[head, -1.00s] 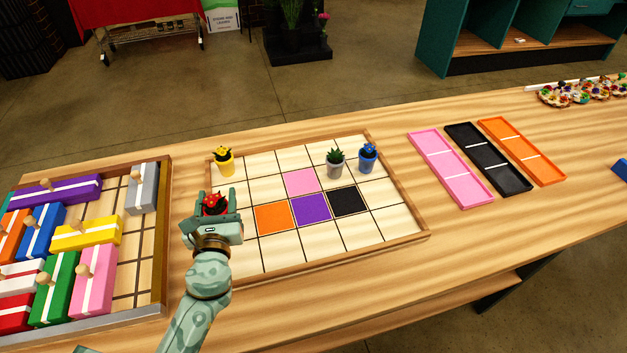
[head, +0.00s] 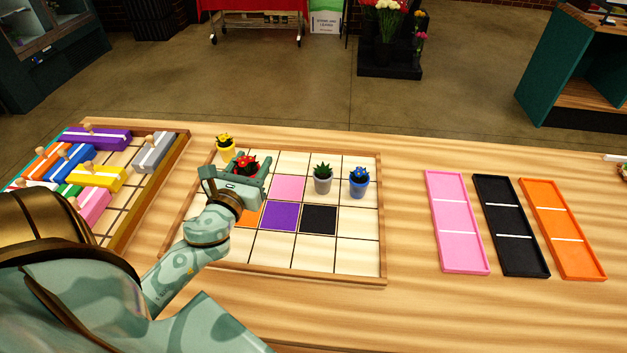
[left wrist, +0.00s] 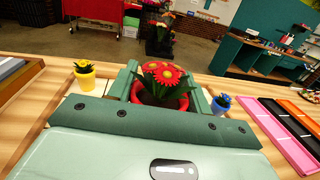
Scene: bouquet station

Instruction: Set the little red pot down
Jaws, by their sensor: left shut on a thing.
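The little red pot with red flowers (head: 246,165) is in my left gripper (head: 240,174), over the left part of the gridded board (head: 341,257). In the left wrist view the red pot (left wrist: 160,104) sits between the two jaws, upright, with its rim and flowers showing. Its base is hidden, so I cannot tell whether it touches the board. The yellow pot (head: 227,148) stands just behind it at the board's back left corner. The grey pot (head: 323,180) and the blue pot (head: 358,184) stand to the right on the board. My right gripper is not in view.
The board has pink (head: 287,188), purple (head: 279,216) and black (head: 318,220) squares, and an orange one partly behind my arm. A tray of coloured blocks (head: 182,143) stands at left. Pink (head: 456,222), black (head: 511,226) and orange (head: 562,230) trays lie at right.

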